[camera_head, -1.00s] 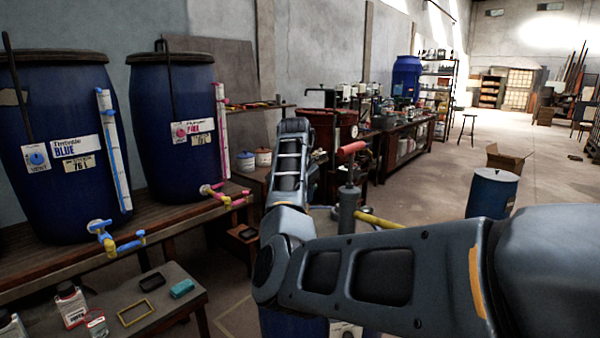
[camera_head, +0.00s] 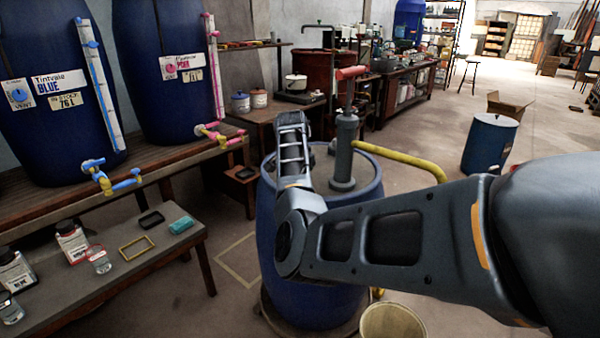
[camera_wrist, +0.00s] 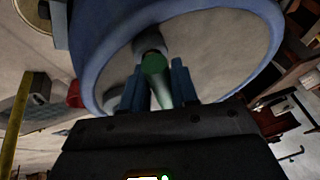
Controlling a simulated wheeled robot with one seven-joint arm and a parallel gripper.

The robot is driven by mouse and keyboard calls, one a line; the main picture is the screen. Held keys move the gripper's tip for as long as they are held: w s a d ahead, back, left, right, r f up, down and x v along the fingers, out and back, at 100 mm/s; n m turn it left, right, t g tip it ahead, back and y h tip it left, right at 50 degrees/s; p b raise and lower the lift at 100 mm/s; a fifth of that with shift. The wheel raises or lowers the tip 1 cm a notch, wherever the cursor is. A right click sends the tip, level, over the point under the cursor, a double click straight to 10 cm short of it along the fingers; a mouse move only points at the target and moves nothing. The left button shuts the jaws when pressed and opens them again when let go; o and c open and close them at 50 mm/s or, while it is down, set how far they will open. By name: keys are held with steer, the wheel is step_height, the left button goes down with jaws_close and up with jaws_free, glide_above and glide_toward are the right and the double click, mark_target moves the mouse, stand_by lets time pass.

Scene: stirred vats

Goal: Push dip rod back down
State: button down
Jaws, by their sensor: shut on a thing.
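The blue drum (camera_head: 272,235) stands on the floor in front of me, partly hidden behind my arm. In the wrist view its blue rim (camera_wrist: 92,75) and pale lid fill the upper part. The dip rod (camera_wrist: 154,66) shows there as a green-ended rod at a grey collar (camera_wrist: 148,43) on the lid. My gripper (camera_wrist: 155,84) is shut on the rod, with one finger on each side. How far the rod stands out of the drum cannot be told. In the head view my arm hides the fingers and the rod.
A grey hand pump (camera_head: 344,150) with a red handle and yellow hose (camera_head: 405,160) rises from the drum lid beside my arm. A pale bucket (camera_head: 393,322) stands at the drum's foot. A low bench (camera_head: 140,262) with bottles is at left.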

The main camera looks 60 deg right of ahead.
steer(key=shift+s+a+f, duration=0.1)
steer(key=shift+f, duration=0.2)
steer(key=c, duration=1.1)
jaws_free()
steer(key=shift+f, duration=0.1)
steer(key=shift+o, duration=0.8)
steer(key=shift+r, duration=0.25)
steer(key=v, duration=0.7)
steer(key=shift+r, duration=0.25)
steer(key=shift+a, duration=0.15)
